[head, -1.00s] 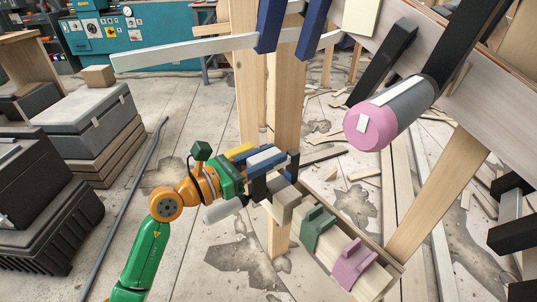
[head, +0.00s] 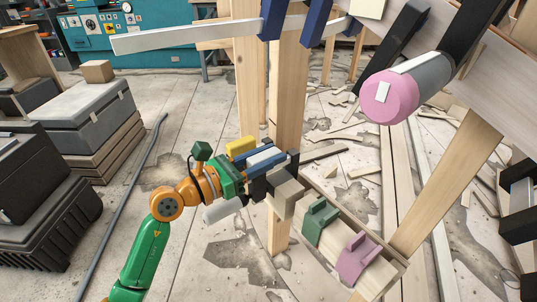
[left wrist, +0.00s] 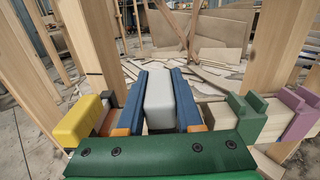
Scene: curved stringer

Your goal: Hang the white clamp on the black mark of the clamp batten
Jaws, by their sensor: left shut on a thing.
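My left gripper (head: 274,160) reaches in from the left and is shut on the white clamp (head: 266,157). In the left wrist view the white clamp (left wrist: 159,100) sits upright between the two blue fingers. The clamp batten (head: 336,231) is a pale wooden bar running down to the right. It carries a green clamp (head: 320,222) and a pink clamp (head: 356,257). A yellow clamp (head: 240,147) stands on the other side of my gripper. The white clamp is held between the yellow and green ones. I cannot tell whether it touches the batten. The black mark cannot be made out.
Wooden posts (head: 287,92) rise just behind the gripper. A pink-ended grey cylinder (head: 390,97) hangs at the upper right. A long white strip (head: 185,38) crosses the top. Grey cases (head: 95,110) stand at the left.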

